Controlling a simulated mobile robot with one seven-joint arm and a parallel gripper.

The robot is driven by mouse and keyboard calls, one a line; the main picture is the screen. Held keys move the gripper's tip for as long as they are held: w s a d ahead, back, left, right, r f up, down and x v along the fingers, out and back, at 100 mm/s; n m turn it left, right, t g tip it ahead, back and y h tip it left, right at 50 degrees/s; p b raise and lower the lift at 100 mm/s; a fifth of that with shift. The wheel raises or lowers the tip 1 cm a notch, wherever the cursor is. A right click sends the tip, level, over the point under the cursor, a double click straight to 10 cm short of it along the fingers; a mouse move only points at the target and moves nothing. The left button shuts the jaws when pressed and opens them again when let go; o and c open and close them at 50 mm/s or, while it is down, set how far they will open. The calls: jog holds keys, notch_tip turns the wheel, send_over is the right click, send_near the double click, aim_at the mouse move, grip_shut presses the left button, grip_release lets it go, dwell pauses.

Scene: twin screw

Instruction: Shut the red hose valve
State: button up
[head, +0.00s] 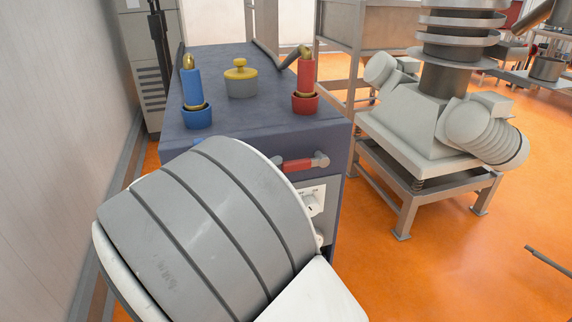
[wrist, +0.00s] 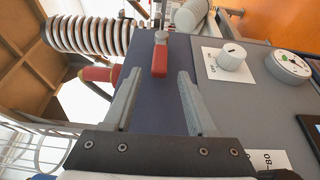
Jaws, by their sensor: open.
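The red valve handle (head: 299,164) is on the upper front face of the blue cabinet (head: 240,147), lying roughly level, with a grey metal fitting at its right end. In the wrist view the red handle (wrist: 160,61) shows ahead of my gripper (wrist: 159,80), its lower end near the line between the two fingertips. My gripper is open, with one finger to each side of the handle's line and nothing held. I cannot tell whether the fingers touch the handle. In the head view my arm hides the gripper.
On the cabinet top stand a blue fitting (head: 192,92), a red fitting (head: 305,85) and a grey pot with a yellow lid (head: 240,80). Dials (wrist: 231,57) sit beside the handle. A vibratory machine (head: 430,135) stands right; orange floor (head: 470,260) is open there.

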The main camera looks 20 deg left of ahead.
jog(key=p+v, duration=0.2)
jog(key=v, duration=1)
jog(key=shift+s, duration=0.2)
jog(key=shift+w, duration=0.1)
